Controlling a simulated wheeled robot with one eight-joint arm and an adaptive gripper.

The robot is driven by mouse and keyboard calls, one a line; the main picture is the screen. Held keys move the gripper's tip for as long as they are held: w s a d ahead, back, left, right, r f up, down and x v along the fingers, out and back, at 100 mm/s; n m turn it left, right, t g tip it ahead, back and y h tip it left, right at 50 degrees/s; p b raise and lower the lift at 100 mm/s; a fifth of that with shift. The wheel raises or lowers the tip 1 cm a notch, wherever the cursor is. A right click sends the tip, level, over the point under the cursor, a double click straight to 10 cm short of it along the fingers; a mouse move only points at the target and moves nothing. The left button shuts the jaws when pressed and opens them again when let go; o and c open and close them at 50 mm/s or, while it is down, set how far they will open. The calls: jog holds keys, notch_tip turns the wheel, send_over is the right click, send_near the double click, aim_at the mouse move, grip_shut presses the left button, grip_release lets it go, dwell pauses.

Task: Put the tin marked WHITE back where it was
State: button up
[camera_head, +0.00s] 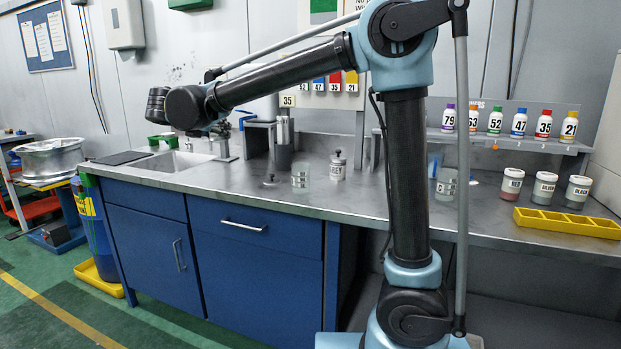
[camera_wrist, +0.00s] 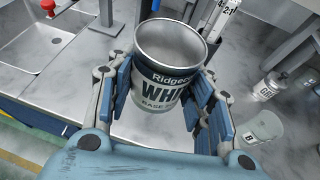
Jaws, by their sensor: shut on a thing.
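The inside looks pale grey. In the head view my gripper is mostly hidden behind my arm near the sink, and I cannot make out the tin there.
The sink (camera_wrist: 45,42) lies left of the tin. A tin marked "GR…" (camera_wrist: 270,86) and a clear beaker (camera_wrist: 264,128) stand to the right. In the head view, RED (camera_head: 511,184), SILVER (camera_head: 543,188) and BLACK (camera_head: 577,192) tins stand behind a yellow tray (camera_head: 566,223).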

jog(key=w+d+f+m+g+h, duration=0.1)
jog(key=w+d+f+m+h, duration=0.1)
jog(key=w+d, duration=0.5)
jog(key=w+d+f+m+g+h, duration=0.1)
jog(key=w+d+f+m+h, duration=0.15)
jog(key=d, duration=0.95)
jog(key=w+d+f+m+g+h, duration=0.1)
jog(key=w+d+f+m+h, duration=0.15)
jog(key=w+d, duration=0.5)
jog(key=shift+n, duration=0.3)
jog(key=shift+s+d+f, duration=0.2)
jog(key=shift+d+f, duration=0.1)
jog(key=shift+f, duration=1.35)
jog(key=shift+s+d+f, duration=0.25)
jog(key=shift+d+f, duration=0.1)
jog(key=shift+f, duration=1.25)
jog(key=shift+s+d+f, duration=0.2)
jog(key=shift+d+f, duration=0.1)
jog(key=shift+f, duration=1.35)
jog(key=shift+f, duration=0.1)
jog(key=o, duration=1.2)
